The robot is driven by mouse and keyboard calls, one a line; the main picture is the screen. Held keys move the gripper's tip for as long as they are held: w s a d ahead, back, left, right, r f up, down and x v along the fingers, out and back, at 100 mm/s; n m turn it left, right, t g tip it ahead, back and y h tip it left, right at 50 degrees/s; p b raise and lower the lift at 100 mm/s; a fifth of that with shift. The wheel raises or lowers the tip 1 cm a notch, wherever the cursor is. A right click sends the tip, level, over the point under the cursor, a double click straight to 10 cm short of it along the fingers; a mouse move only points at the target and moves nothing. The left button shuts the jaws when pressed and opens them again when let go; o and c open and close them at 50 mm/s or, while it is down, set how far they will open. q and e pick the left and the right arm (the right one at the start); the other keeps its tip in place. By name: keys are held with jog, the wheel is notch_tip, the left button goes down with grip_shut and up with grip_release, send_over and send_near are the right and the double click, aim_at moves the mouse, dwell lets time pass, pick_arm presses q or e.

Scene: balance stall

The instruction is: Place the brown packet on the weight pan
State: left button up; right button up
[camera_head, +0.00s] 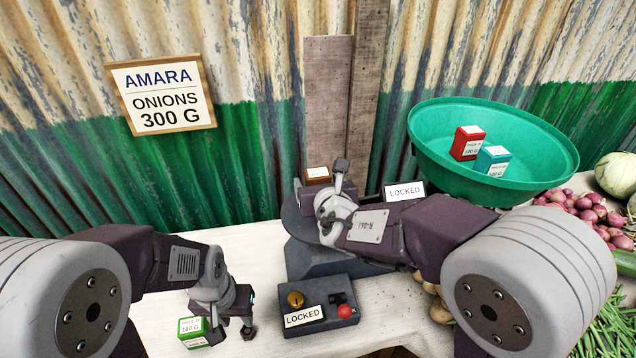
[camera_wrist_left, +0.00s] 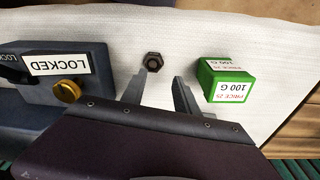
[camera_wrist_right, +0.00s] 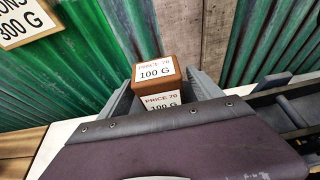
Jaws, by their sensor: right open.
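In the right wrist view the brown packet (camera_wrist_right: 155,72) sits between the two spread fingers of my right gripper (camera_wrist_right: 162,92). My right gripper (camera_head: 330,190) is open around it, with a gap showing beside the packet. What lies under the packet is hidden, and my right arm covers part of the pan. My left gripper (camera_head: 232,328) is open and empty low over the table, beside a green packet (camera_head: 192,330).
A control box (camera_head: 318,304) marked LOCKED stands in front of the scale. A green bowl (camera_head: 440,140) with a red packet (camera_head: 467,142) and a teal packet (camera_head: 491,160) is at right, near onions (camera_head: 585,207). A hex nut (camera_wrist_left: 153,62) lies ahead of my left gripper.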

pick_arm(q)
jog(key=shift+r, duration=0.1)
pick_arm(e)
jog(key=shift+r, duration=0.1)
pick_arm(q)
jog(key=shift+r+p, duration=0.2)
jog(key=shift+p, duration=0.15)
pick_arm(e)
jog(key=shift+s+r, duration=0.1)
jog(key=shift+r, duration=0.1)
pick_arm(q)
notch_tip(320, 180, up, 3)
jog(key=p, duration=0.2)
jog(key=shift+p, duration=0.4)
pick_arm(e)
jog(key=v, duration=1.1)
jog(key=shift+s+d+r, duration=0.1)
jog(key=shift+s+d, duration=0.05)
jog(key=shift+s, duration=0.2)
pick_arm(q)
jog(key=shift+f, duration=0.1)
